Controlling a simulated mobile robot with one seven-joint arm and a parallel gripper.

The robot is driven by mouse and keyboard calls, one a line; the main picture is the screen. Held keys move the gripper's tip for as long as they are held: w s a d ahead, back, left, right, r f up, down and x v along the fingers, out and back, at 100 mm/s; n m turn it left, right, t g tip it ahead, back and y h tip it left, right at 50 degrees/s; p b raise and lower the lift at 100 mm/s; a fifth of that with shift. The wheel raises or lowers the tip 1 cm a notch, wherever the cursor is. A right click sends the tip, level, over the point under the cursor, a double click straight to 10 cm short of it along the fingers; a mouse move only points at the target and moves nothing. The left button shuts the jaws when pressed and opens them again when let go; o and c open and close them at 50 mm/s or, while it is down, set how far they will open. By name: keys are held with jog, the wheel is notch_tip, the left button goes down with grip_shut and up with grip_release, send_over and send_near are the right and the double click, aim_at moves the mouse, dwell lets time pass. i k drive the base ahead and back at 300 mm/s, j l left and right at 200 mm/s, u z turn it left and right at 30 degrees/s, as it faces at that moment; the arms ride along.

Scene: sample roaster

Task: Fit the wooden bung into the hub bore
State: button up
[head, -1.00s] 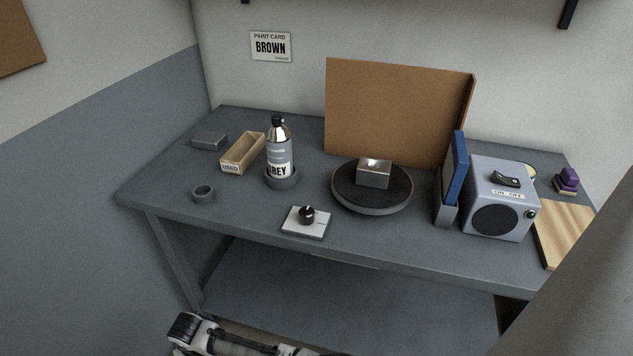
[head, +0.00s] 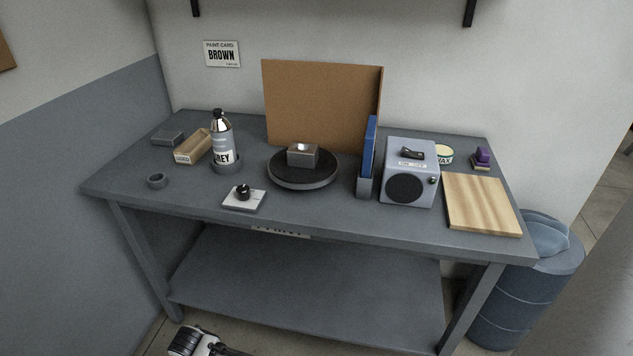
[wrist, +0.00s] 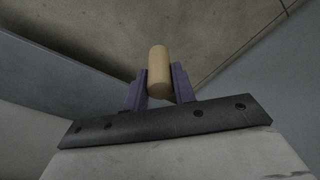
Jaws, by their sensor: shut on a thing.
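The wooden bung (wrist: 159,60) is a plain, pale cylinder in the wrist view. My gripper (wrist: 159,84) is shut on it, with a purple finger on either side. The bung's far end sticks out beyond the fingertips, and it is away from the bench. In the head view neither the bung nor my fingers show. I cannot make out a hub bore in either view. A dark round turntable (head: 276,180) with a metal block (head: 303,159) on it stands mid-bench.
A brown panel (head: 320,105) stands behind. A blue bin (head: 512,300) stands right of the bench.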

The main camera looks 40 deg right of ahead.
aim_at(299, 154)
jog(key=z, duration=1.1)
jog(key=j+z, duration=0.55)
jog(key=k+j, duration=0.1)
jog(key=j, duration=1)
jog(key=k+j, duration=0.15)
jog(key=j, duration=0.4)
